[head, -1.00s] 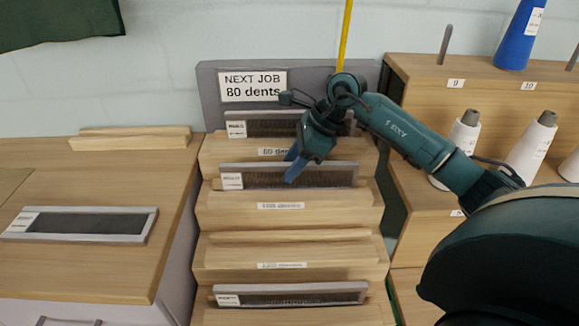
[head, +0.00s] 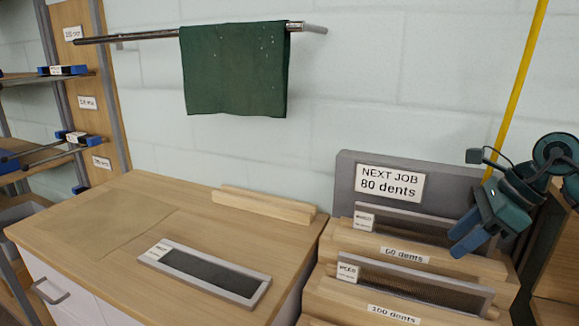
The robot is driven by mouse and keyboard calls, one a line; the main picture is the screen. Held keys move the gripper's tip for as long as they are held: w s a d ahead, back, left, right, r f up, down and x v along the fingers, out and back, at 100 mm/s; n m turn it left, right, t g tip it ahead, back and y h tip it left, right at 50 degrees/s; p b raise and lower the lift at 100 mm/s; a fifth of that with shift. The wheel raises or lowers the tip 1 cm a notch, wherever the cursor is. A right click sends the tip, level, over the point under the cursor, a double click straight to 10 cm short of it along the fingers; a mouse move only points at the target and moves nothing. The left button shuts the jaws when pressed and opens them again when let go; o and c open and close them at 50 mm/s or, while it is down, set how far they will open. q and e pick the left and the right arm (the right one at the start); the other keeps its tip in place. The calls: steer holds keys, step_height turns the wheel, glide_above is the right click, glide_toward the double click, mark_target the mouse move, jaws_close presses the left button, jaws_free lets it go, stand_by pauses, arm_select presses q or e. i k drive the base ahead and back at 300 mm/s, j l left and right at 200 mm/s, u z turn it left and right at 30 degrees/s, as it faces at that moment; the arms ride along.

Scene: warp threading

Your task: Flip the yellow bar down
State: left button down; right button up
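The yellow bar (head: 518,85) stands nearly upright against the wall at the right of the head view, leaning a little. Its top runs out of the picture and its lower end is hidden behind my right gripper. My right gripper (head: 468,238) hangs over the reed rack, with its blue fingers pointing down and left in front of the upper reeds. Whether the fingers are apart or together is unclear. My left gripper is not in view.
The stepped wooden rack (head: 345,240) holds framed reeds beneath the NEXT JOB sign (head: 390,183). A framed reed (head: 205,272) lies on the wooden cabinet top, near a wooden strip (head: 262,205). A green cloth (head: 235,68) hangs on a wall rail. Shelves stand at far left.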

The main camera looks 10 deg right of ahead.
mark_target(540, 10)
steer(key=k, duration=1)
